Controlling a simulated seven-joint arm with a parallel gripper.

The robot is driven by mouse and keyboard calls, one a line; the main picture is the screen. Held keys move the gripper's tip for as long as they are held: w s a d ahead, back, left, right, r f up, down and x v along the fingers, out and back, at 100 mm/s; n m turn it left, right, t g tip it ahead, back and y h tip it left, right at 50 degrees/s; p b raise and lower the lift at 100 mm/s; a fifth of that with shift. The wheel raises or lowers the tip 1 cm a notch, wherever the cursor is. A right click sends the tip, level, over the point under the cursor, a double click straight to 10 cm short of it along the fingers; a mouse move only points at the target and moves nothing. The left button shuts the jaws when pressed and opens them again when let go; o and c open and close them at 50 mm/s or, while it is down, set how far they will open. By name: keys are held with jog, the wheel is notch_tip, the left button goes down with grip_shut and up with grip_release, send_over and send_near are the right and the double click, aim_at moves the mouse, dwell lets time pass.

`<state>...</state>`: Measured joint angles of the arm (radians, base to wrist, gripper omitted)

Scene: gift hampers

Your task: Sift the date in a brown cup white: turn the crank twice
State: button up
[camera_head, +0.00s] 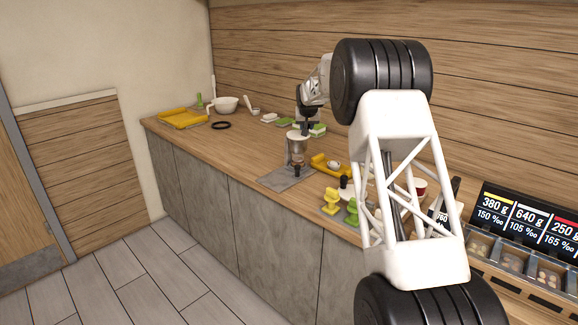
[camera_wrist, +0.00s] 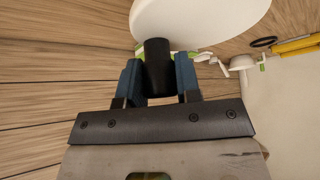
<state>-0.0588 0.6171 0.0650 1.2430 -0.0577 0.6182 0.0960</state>
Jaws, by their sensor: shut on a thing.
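My gripper (camera_head: 304,127) is over the sifter on the counter. In the wrist view its two blue fingers (camera_wrist: 158,80) are shut on a black upright knob (camera_wrist: 157,62). The knob stands on a round white disc (camera_wrist: 205,18), which looks like the top of the sifter. In the head view the sifter (camera_head: 297,148) has a pale top and a clear-looking body on a grey base plate (camera_head: 272,181). A small dark brown thing, possibly the cup, shows low at its front (camera_head: 296,169). The date cannot be made out.
Right of the sifter are a yellow tray (camera_head: 321,160) and yellow (camera_head: 331,202) and green (camera_head: 352,211) tools. A yellow tray (camera_head: 183,118), black ring (camera_head: 221,125) and white bowl (camera_head: 227,104) lie far left. My arm hides part of the right counter, near the sign (camera_head: 530,215).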

jog(key=shift+s, duration=0.25)
jog(key=shift+s+d, duration=0.1)
jog(key=shift+s, duration=0.3)
jog(key=shift+s, duration=0.5)
jog(key=shift+o, duration=0.2)
jog(key=shift+a, duration=0.2)
jog(key=shift+s, duration=0.1)
jog(key=shift+o, duration=0.9)
jog(key=shift+s+a, duration=0.3)
jog(key=shift+s, duration=0.1)
